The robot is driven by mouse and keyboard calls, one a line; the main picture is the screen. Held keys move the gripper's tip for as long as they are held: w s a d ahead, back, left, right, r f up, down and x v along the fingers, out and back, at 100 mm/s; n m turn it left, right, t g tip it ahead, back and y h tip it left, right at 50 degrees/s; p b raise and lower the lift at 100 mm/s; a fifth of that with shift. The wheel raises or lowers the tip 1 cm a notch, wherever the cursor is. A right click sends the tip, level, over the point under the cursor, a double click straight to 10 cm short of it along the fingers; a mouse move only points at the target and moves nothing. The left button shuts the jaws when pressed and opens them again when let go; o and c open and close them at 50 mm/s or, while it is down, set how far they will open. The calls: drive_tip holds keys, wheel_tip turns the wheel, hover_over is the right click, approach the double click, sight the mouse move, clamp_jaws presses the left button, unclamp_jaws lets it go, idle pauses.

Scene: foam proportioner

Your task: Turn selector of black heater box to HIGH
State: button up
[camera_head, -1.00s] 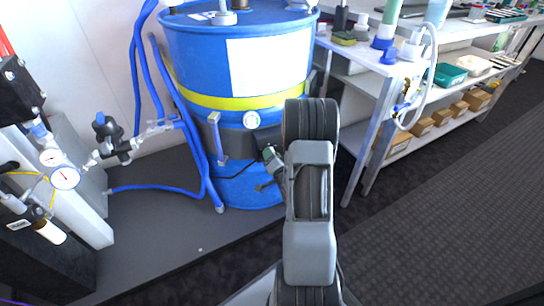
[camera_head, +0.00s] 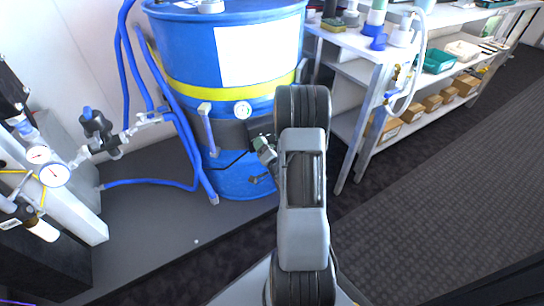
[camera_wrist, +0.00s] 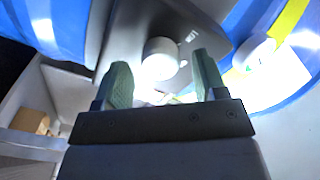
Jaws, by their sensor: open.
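The black heater box (camera_head: 233,136) is on the lower front of the blue drum, partly hidden behind my arm in the head view. In the wrist view its dark panel (camera_wrist: 126,42) bears a round white selector knob (camera_wrist: 160,58) with small pale marks beside it, too blurred to read. My gripper (camera_wrist: 163,84) is open, its two green-padded fingers on either side of the knob in the picture. I cannot tell how near the fingertips are to it. In the head view my gripper (camera_head: 263,148) shows only in part beside the box.
The blue drum (camera_head: 190,55) with a yellow band and white gauge (camera_head: 243,110) stands ahead. A shelved bench (camera_head: 362,75) is to its right. Blue hoses (camera_head: 150,183) and a pipe assembly with gauges (camera_head: 54,174) are to the left. Dark floor is clear at right.

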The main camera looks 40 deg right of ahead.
drive_tip(key=p+v, duration=0.7)
drive_tip(key=v, duration=0.6)
drive_tip(key=shift+s, duration=0.1)
drive_tip(key=w+a+r+n+g+y+p, duration=0.1)
drive_tip(key=w+a+r+n+g+p, duration=0.15)
drive_tip(key=r+p, duration=0.5)
drive_tip(key=w+a+r+n+g+p, duration=0.1)
drive_tip(key=w+r+n+g+p, duration=0.25)
drive_tip(key=r, duration=0.65)
drive_tip(key=w+a+r+n+g+y+p, duration=0.1)
drive_tip(key=w+a+r+n+g+p, duration=0.15)
drive_tip(key=r+p, duration=0.5)
drive_tip(key=s+a+r+n+g+y+p, duration=0.1)
drive_tip(key=s+a+r+p, duration=0.3)
drive_tip(key=r, duration=0.7)
drive_tip(key=s+a+r+n+g+y+p, duration=0.1)
drive_tip(key=s+a+r+n+g+p, duration=0.2)
drive_tip(key=s+a+r, duration=0.5)
wheel_tip(320, 180, up, 4)
drive_tip(key=shift+s+a+r+g+y+p, duration=0.1)
drive_tip(key=shift+s+a+g+y+p, duration=0.25)
drive_tip(key=shift+a+g+p, duration=0.6)
